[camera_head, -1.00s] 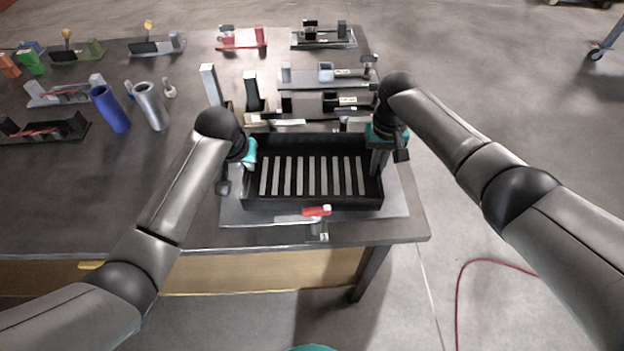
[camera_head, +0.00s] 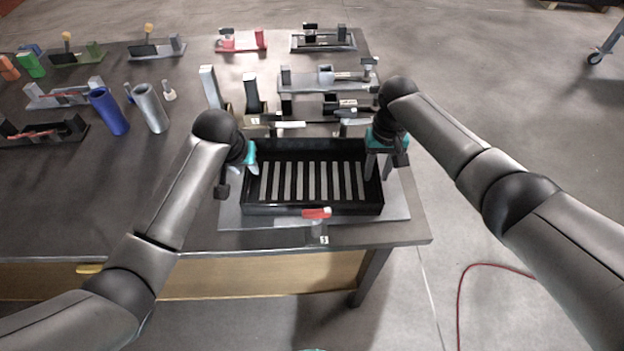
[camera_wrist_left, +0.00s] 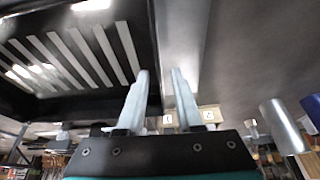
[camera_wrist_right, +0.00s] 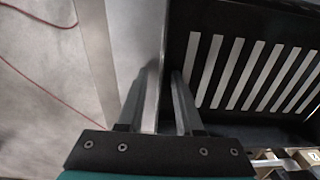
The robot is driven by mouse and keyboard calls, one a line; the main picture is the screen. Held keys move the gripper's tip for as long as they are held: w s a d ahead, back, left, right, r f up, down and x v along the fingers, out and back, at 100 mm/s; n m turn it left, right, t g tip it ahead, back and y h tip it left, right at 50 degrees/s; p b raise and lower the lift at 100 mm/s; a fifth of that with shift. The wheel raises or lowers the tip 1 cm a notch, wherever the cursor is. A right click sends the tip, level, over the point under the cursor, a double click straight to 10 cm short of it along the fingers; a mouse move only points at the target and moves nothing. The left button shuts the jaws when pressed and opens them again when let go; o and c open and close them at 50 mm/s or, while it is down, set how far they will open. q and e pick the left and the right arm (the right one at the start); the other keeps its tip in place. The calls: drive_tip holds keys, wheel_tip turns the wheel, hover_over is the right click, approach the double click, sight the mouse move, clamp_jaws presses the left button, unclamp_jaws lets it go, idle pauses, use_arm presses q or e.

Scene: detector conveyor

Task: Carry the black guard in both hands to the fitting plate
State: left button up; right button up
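The black guard (camera_head: 312,209), a shallow tray with a slotted floor, sits on the grey fitting plate (camera_head: 398,205) near the table's front edge. It looks level. My left gripper (camera_head: 246,168) is at the guard's left wall, with its fingers spread; in the left wrist view the open fingers (camera_wrist_left: 161,72) are close to the wall. My right gripper (camera_head: 377,172) is at the right wall, also with its fingers spread; in the right wrist view the fingers (camera_wrist_right: 166,72) stand either side of the wall line. Contact with the walls cannot be told.
A red-handled clamp (camera_head: 317,213) stands at the plate's front edge. Several fixtures (camera_head: 328,78) stand behind the guard. A blue cylinder (camera_head: 109,111) and a silver cylinder (camera_head: 151,108) stand to the left. A red cable lies on the floor at right.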

use_arm(q)
drive_tip(key=v, duration=1.1)
use_arm(e)
wheel_tip(320, 180, up, 12)
use_arm(q)
drive_tip(key=shift+s, duration=0.1)
idle(0.5)
